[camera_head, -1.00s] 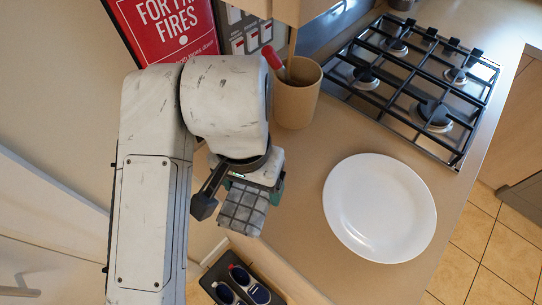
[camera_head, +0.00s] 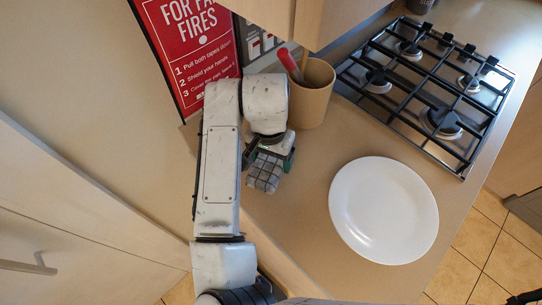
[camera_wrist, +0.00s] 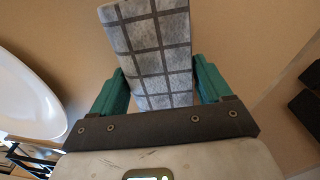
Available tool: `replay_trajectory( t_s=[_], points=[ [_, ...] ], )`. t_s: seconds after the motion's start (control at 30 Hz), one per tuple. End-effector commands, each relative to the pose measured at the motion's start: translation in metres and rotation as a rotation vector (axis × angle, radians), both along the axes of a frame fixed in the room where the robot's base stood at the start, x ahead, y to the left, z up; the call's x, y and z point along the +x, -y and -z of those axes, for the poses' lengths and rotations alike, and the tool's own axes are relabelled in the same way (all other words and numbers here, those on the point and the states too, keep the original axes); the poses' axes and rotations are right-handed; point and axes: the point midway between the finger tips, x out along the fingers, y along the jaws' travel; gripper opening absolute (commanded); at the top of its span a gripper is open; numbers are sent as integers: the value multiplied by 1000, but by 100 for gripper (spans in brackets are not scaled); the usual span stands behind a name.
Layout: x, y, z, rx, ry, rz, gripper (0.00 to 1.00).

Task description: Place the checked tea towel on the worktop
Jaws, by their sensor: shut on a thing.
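The checked tea towel (camera_head: 265,173) is grey with dark lines and looks like a folded block. My gripper (camera_head: 270,160) is shut on it, near the left part of the worktop (camera_head: 300,205). In the wrist view the towel (camera_wrist: 152,50) sits between the two green fingers of my gripper (camera_wrist: 155,88), above the tan worktop surface (camera_wrist: 225,35). I cannot tell whether the towel touches the worktop.
A white plate (camera_head: 383,210) lies to the right of my gripper. A brown utensil pot (camera_head: 311,95) with a red-handled tool stands behind it. A gas hob (camera_head: 425,85) is at the back right. Bare worktop lies between gripper and plate.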

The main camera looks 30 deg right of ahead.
Motion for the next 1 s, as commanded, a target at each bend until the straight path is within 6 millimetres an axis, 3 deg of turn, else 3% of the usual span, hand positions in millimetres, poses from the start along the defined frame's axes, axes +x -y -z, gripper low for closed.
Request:
replay_trajectory(
  t_s=[0.47,0.5,0.7,1.0],
  points=[
    [0,0,10,0,1,-1,54],
    [0,-1,9,0,2,-1,82],
    [0,-1,9,0,2,-1,100],
    [0,-1,3,0,2,0,100]
  ],
)
